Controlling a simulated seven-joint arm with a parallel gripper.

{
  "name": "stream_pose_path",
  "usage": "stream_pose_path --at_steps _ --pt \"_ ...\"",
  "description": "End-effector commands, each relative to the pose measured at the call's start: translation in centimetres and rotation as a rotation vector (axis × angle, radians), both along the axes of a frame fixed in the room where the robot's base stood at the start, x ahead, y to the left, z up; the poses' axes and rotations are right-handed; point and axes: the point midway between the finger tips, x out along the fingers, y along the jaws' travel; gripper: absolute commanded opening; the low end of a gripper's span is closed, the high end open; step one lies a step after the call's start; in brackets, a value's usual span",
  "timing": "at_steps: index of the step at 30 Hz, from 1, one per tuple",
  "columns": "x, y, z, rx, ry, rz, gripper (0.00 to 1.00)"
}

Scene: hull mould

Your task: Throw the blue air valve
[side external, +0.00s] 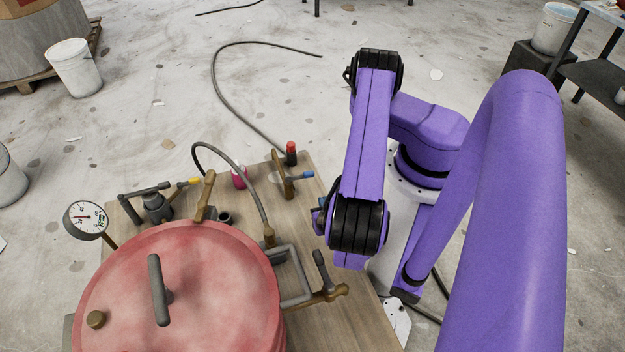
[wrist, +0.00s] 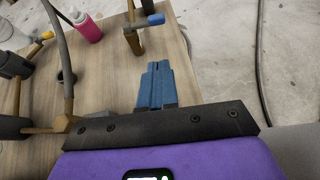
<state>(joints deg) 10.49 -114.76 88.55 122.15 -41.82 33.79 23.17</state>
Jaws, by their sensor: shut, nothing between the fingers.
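The blue air valve (side external: 298,175) is a brass fitting with a blue-tipped lever, on the wooden board's far edge in the side external view. Its blue lever (wrist: 150,20) points right near the top of the wrist view, on a brass body. My gripper (wrist: 157,64) has blue fingers, shut together with nothing between them. The fingers point toward the valve, with a gap of board visible between. In the side external view my arm mostly hides the gripper, which is to the right of and nearer than the valve.
A large red pot (side external: 215,285) and a gauge (side external: 86,220) stand left.

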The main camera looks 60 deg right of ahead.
Motion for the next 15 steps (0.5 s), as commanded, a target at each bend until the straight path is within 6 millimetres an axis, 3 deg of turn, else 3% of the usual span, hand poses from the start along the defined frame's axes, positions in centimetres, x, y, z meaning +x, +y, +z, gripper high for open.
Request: stream_pose_path --at_steps 15 --pt "2.7 -3.4 -2.5 -0.004 -0.003 0.001 0.0"
